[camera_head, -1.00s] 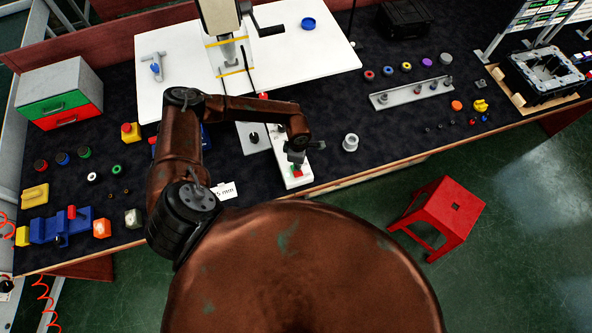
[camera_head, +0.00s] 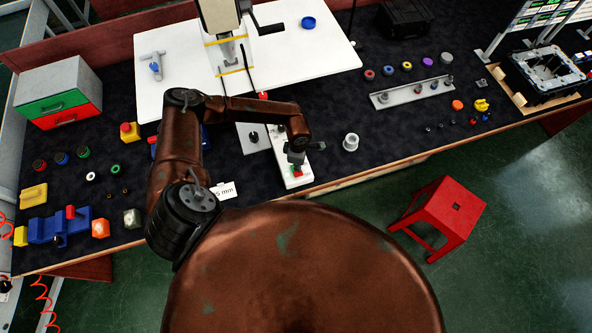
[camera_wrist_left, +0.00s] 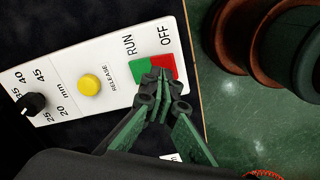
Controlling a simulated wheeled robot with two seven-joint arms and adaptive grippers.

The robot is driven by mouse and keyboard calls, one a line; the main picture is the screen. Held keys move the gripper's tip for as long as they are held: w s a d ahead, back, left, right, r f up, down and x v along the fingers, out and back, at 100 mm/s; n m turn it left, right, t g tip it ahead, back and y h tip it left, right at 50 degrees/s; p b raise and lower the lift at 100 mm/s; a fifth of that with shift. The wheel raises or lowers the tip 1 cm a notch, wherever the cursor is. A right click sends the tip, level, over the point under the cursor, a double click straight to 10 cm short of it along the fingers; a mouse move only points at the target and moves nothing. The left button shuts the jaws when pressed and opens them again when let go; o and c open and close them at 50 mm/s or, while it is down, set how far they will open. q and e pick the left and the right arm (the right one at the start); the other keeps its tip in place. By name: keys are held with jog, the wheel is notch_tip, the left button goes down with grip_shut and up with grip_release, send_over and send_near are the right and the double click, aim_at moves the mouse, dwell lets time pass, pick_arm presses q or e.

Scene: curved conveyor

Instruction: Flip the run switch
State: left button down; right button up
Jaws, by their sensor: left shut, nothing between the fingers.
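The run switch (camera_wrist_left: 140,70) is a rocker with a green half beside the label RUN and a red half (camera_wrist_left: 162,66) beside OFF, on a white control panel (camera_wrist_left: 60,68). The panel also shows in the head view (camera_head: 280,143). My left gripper (camera_wrist_left: 166,80) is shut and empty, with its fingertips over the switch near where green meets red. I cannot tell whether the tips touch it. In the head view my left gripper (camera_head: 296,160) hides much of the switch. My right gripper is not in view.
The panel also has a yellow RELEASE button (camera_wrist_left: 89,85) and a black knob (camera_wrist_left: 31,104) with a millimetre scale. A white ring (camera_head: 351,142) stands right of the panel. The table's front edge is close by. A red stool (camera_head: 452,208) stands on the floor.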

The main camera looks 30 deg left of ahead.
pick_arm(q)
jog(key=shift+f+b, duration=1.15)
jog(key=shift+f, duration=0.3)
dwell(0.6)
jog(key=shift+s+r, duration=0.1)
jog(key=shift+r, duration=0.05)
jog(key=shift+r+p, duration=0.5)
jog(key=shift+r, duration=0.05)
jog(key=shift+r+p, duration=1.75)
jog(key=shift+r, duration=1.15)
jog(key=shift+d+f, duration=0.1)
